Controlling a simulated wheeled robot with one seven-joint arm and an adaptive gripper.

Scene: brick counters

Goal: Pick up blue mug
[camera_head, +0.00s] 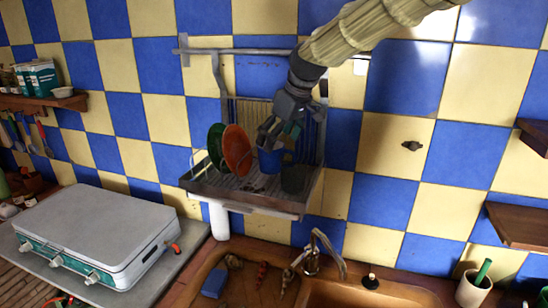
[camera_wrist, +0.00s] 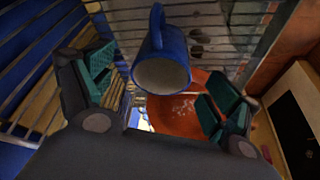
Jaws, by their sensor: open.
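The blue mug (camera_head: 271,160) sits in the wall dish rack, right of the orange plate. In the wrist view the blue mug (camera_wrist: 172,60) shows its pale round face and its handle at the top. My gripper (camera_head: 284,130) is at the mug's upper part in the head view and covers some of it. In the wrist view my gripper (camera_wrist: 155,78) is open, with one teal-padded finger on each side of the mug. I see gaps between the mug and both fingers there. Whether the mug lies between the pads in depth I cannot tell.
The orange plate (camera_head: 238,150) and a green plate (camera_head: 215,147) stand left of the mug in the dish rack (camera_head: 240,197). A dark cup (camera_head: 294,179) is close on its right. The tiled wall is behind; a sink (camera_head: 345,293) is below.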

